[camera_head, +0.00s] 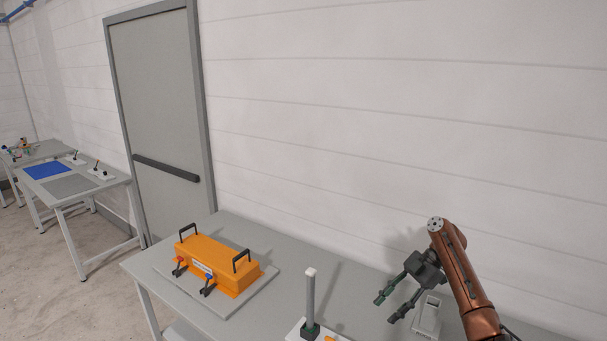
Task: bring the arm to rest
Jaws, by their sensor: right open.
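My right arm comes in from the lower right, copper coloured. Its dark right gripper (384,309) hangs above the grey table (255,320), fingers apart, with nothing between them. It is to the right of an upright grey post (310,295) and apart from it. My left gripper is not in the view.
An orange box (215,262) with two black handles sits on a grey plate (257,284) on the table's left part. A small light-coloured holder (428,314) stands close to the right gripper. Other tables (110,182) stand far left, beside a grey door (155,100).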

